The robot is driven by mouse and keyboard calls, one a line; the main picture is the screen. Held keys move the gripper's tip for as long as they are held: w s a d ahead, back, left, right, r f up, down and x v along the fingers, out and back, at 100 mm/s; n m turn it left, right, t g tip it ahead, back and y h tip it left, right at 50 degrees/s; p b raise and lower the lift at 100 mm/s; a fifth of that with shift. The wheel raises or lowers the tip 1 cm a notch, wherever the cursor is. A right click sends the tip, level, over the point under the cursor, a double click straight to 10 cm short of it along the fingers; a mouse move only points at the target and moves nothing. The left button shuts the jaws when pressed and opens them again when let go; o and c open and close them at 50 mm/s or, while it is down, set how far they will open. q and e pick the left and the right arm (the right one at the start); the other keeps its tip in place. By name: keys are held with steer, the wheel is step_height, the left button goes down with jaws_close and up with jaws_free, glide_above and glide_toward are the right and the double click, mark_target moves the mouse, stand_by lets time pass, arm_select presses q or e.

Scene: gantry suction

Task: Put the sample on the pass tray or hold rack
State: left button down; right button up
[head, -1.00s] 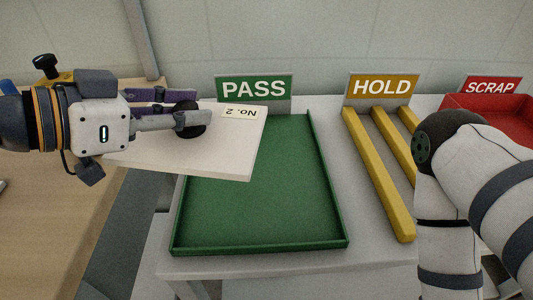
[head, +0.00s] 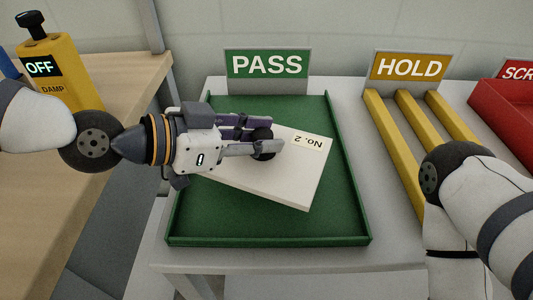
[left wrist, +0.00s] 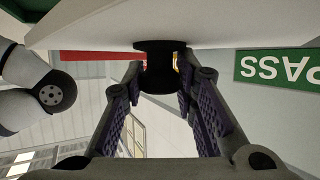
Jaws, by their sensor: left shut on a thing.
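The sample is a flat, pale square slab (head: 295,180) labelled "No. 2". A round black knob (left wrist: 160,68) on it sits between the fingers of my left gripper (head: 262,145), which is shut on it. The slab is over the green pass tray (head: 205,228), turned at an angle, and inside its rim as seen from the head. I cannot tell whether it touches the tray floor. The left wrist view shows the slab's pale face (left wrist: 200,22) across the top. The yellow hold rack (head: 395,145) is to the right, with empty bars. My right gripper is out of sight.
Signs reading PASS (head: 267,66) and HOLD (head: 410,68) stand behind the tray and rack. A red scrap bin (head: 505,112) is at far right. A yellow damp box (head: 50,72) reading OFF stands on the wooden bench (head: 135,95) at left. My right arm covers part of the rack.

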mark_target(267, 155)
arm_select(q)
steer(key=shift+w+d+f, duration=0.15)
steer(key=shift+d+f, duration=0.1)
steer(key=shift+f, duration=0.05)
steer(key=shift+w+d+f+b, duration=0.1)
steer(key=shift+d+f+b, duration=0.05)
steer(key=shift+f, duration=0.75)
steer(key=shift+w+d+f+b, duration=0.1)
steer(key=shift+f+b, duration=0.05)
steer(key=shift+f, duration=0.7)
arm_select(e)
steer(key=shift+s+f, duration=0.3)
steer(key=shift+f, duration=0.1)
arm_select(q)
steer(key=shift+f, duration=0.2)
steer(key=c, duration=1.3)
jaws_free()
steer(key=shift+r, duration=0.1)
